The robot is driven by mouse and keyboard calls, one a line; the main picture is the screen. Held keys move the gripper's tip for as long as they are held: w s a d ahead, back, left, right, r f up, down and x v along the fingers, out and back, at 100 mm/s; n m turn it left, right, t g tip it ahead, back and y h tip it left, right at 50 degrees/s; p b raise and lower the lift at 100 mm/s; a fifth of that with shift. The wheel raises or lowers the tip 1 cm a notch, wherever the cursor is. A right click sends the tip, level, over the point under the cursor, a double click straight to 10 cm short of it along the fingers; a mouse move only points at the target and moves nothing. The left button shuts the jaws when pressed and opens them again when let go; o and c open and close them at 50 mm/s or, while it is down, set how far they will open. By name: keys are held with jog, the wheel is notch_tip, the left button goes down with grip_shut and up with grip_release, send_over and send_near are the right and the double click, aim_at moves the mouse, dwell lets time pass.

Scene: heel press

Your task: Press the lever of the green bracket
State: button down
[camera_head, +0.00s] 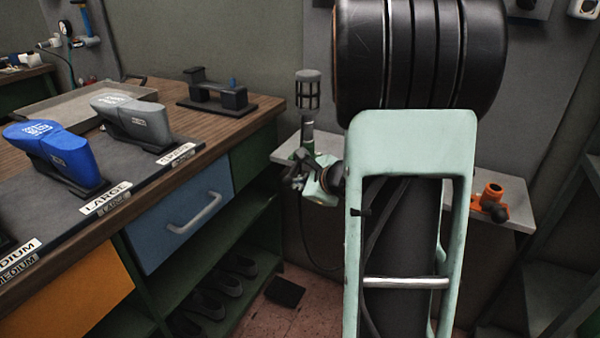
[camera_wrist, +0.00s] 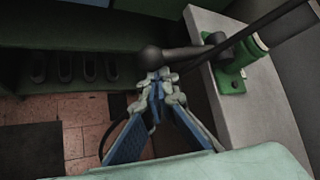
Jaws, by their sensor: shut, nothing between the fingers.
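The green bracket (camera_wrist: 233,78) is bolted to the pale ledge in the wrist view. A dark lever (camera_wrist: 190,50) runs left from it and ends in a round black knob (camera_wrist: 151,57). My gripper (camera_wrist: 160,76) is shut and empty, with its fingertips right at the knob and lever end. I cannot tell whether they touch. In the head view the green bracket (camera_head: 307,134) stands on the ledge left of my arm, below a grey caged cylinder (camera_head: 308,90). My gripper and wrist partly cover the lever there.
The pale ledge (camera_head: 288,148) continues behind my arm to an orange bracket (camera_head: 491,195) with a black knob. A workbench (camera_head: 262,101) on the left holds blue (camera_head: 50,148) and grey (camera_head: 135,120) shoe forms. Shoes stand on its lower shelf (camera_wrist: 64,90). Floor tiles lie below.

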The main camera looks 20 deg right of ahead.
jog(key=r+g+y+p, duration=0.1)
jog(key=p, duration=0.4)
jog(key=r+m+g+y+p, duration=0.1)
jog(key=r+p, duration=0.1)
jog(key=p, duration=0.3)
jog(key=r+m+g+p, duration=0.1)
jog(key=p, duration=0.4)
jog(key=shift+s+a+r+y, duration=0.15)
jog(key=shift+a+r+y, duration=0.1)
jog(key=shift+a+y, duration=0.15)
jog(key=r+y+p, duration=0.1)
jog(key=p, duration=0.2)
jog(key=r+m+g+y+p, duration=0.1)
jog(key=p, duration=0.2)
jog(key=shift+d+g+p, duration=0.2)
jog(key=shift+g+p, duration=0.1)
jog(key=shift+p, duration=0.05)
jog(key=shift+w+d+r, duration=0.1)
jog(key=shift+w+r, duration=0.05)
jog(key=shift+w, duration=0.1)
jog(key=b, duration=0.2)
send_near(289, 176)
jog(key=s+d, duration=0.1)
jog(key=s+d+r, duration=0.1)
jog(key=s+d, duration=0.1)
jog(key=shift+s+r, duration=0.15)
jog(key=shift+s, duration=0.15)
